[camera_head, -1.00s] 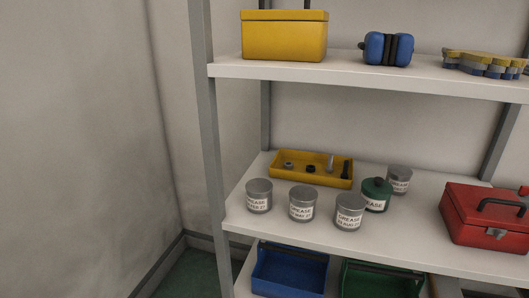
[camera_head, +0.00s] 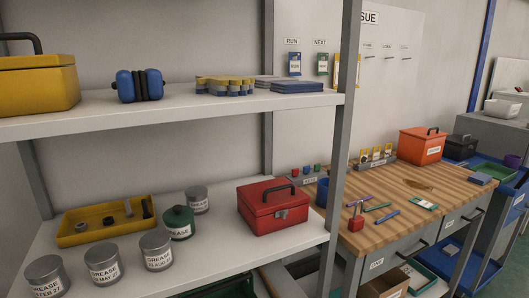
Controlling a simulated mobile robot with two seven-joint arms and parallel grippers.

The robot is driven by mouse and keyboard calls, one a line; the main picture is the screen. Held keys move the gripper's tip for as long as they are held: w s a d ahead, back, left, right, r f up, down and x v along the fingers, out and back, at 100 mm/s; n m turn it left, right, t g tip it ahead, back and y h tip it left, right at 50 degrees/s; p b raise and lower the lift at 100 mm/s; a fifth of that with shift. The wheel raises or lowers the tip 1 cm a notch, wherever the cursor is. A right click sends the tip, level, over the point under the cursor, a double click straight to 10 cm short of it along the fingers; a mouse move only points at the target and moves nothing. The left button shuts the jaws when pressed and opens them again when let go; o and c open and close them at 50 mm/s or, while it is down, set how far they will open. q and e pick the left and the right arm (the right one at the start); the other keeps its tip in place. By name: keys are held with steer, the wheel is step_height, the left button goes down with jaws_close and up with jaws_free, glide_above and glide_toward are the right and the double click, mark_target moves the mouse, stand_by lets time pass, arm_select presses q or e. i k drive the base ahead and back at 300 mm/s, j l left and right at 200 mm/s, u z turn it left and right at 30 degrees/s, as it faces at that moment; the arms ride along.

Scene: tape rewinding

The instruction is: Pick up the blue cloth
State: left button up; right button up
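A flat, dark blue folded stack (camera_head: 298,87) that looks like cloth lies on the upper shelf (camera_head: 190,107), near its right end beside the post. Flat grey folded pieces (camera_head: 272,79) lie just left of and behind it. A small flat blue item (camera_head: 480,178) also lies at the right end of the wooden workbench (camera_head: 400,190); I cannot tell whether it is cloth. Neither of my grippers shows in the head view.
Blue ear defenders (camera_head: 140,85), yellow-blue gloves (camera_head: 225,86) and a yellow box (camera_head: 38,85) share the upper shelf. Below are a red toolbox (camera_head: 273,205), a yellow tray (camera_head: 105,220) and several tins. A grey post (camera_head: 342,130) stands right of the blue stack.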

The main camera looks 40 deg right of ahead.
mark_target(481, 177)
steer(key=z, duration=2.8)
steer(key=i+l, duration=0.15)
steer(key=i, duration=0.3)
steer(key=i+l, duration=0.2)
steer(key=i, duration=0.2)
steer(key=i+l, duration=0.15)
steer(key=i, duration=0.3)
steer(key=l+z, duration=0.05)
